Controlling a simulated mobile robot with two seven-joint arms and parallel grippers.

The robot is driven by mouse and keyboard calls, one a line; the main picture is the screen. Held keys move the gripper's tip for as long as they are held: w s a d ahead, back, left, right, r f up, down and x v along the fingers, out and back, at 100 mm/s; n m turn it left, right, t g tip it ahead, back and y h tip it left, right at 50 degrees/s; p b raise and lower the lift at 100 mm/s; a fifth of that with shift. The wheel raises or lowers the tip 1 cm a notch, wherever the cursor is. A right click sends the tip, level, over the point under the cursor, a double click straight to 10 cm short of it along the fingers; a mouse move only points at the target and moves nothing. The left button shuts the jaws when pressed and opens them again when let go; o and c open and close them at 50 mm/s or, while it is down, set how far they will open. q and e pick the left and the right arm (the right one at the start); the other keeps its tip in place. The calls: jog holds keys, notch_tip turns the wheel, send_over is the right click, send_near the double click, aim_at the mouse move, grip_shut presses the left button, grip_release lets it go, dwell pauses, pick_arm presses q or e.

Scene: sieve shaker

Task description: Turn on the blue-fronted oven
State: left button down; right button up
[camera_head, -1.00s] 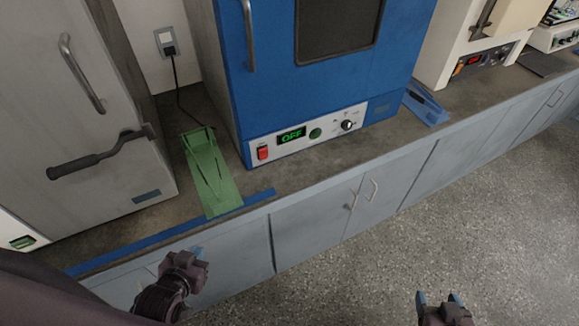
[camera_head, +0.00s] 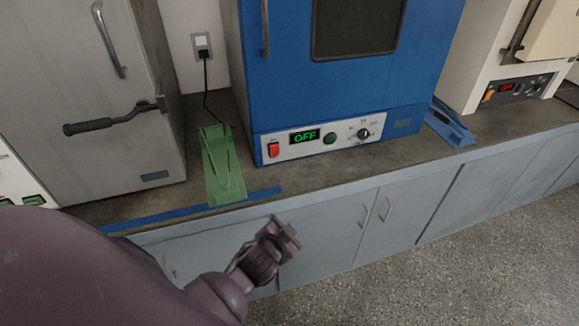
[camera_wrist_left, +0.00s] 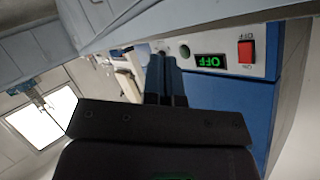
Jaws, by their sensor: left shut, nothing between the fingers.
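The blue-fronted oven (camera_head: 290,80) stands on the counter at the centre of the head view. My left gripper (camera_head: 292,232) is shut and empty, in front of the cabinet doors and below the counter edge, apart from the panel. In the left wrist view the gripper's fingers (camera_wrist_left: 164,75) show against the panel, with the red switch (camera_wrist_left: 246,52) to their right. My right gripper is not in view.
A green tray-like holder (camera_head: 222,165) stands on the counter left of the oven. A grey cabinet oven with a lever handle (camera_head: 110,120) is further left. A blue holder (camera_head: 452,128) and a white machine (camera_head: 495,75) are at right. Blue tape (camera_head: 190,212) runs along the counter edge.

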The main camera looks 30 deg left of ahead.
aim_at(274, 147)
pick_arm(q)
jog(key=w+a+m+y+b, duration=0.1)
jog(key=w+y+b, duration=0.1)
jog(key=y, duration=0.1)
jog(key=w+a+f+m+y+b, duration=0.1)
jog(key=w+y+b, duration=0.1)
jog(key=w+y, duration=0.1)
jog(key=w+a+f+m+t+y+b, duration=0.1)
jog(key=w+y+b, duration=0.1)
jog(key=w, duration=0.1)
jog(key=shift+f+m+y, duration=0.15)
jog(key=shift+m+y, duration=0.15)
jog(key=shift+y, duration=0.1)
jog(key=r+y, duration=0.1)
jog(key=y, duration=0.1)
jog(key=s+r+y, duration=0.1)
jog(key=r+y, duration=0.1)
jog(key=r+y+b, duration=0.1)
jog(key=y, duration=0.1)
jog(key=shift+s+a+r+n+y, duration=0.3)
jog(key=shift+s+n+y, duration=0.1)
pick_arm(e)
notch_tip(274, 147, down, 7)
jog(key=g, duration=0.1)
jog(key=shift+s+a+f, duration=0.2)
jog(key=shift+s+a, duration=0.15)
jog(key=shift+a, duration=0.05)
